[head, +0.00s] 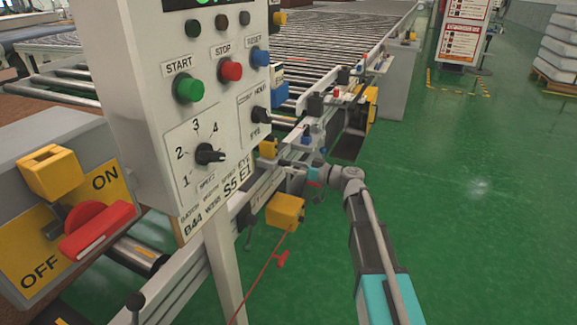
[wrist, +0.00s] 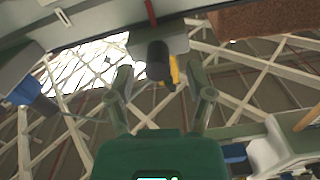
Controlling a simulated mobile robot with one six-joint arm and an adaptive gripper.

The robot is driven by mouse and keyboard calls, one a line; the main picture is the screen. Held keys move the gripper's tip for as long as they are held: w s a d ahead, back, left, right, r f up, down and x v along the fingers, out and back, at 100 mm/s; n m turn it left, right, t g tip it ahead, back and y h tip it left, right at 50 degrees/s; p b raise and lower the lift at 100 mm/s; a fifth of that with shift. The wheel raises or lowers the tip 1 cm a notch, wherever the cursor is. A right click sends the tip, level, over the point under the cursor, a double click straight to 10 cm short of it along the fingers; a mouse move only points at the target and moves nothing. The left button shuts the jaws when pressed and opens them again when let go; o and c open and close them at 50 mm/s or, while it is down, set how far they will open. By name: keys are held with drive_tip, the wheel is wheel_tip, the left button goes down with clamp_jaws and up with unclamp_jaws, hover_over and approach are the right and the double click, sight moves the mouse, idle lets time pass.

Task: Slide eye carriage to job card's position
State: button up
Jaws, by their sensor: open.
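My gripper (head: 312,174) is beside the conveyor's side rail in the head view. In the wrist view my gripper (wrist: 160,84) is open, with a finger on each side of a black cylindrical knob (wrist: 158,62). The knob sticks out from a pale block (wrist: 158,43) on a rail, with a yellow part (wrist: 175,72) beside it. This looks like the eye carriage, but the arm largely hides it in the head view. No contact with the knob is clear. Printed lettering (head: 215,195) low on the control panel includes "S5" and "E1"; I cannot tell whether it is the job card.
The control panel (head: 212,25) stands large at left, near a red-handled ON/OFF switch (head: 97,232). A yellow box (head: 285,210) with a red cord hangs below the rail. The roller conveyor (head: 330,35) runs behind. Green floor (head: 470,220) at right is clear.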

sight(275, 161)
drive_tip(key=shift+x, duration=1.25)
drive_tip(key=shift+c, duration=0.3)
clamp_jaws()
drive_tip(key=shift+s, duration=0.1)
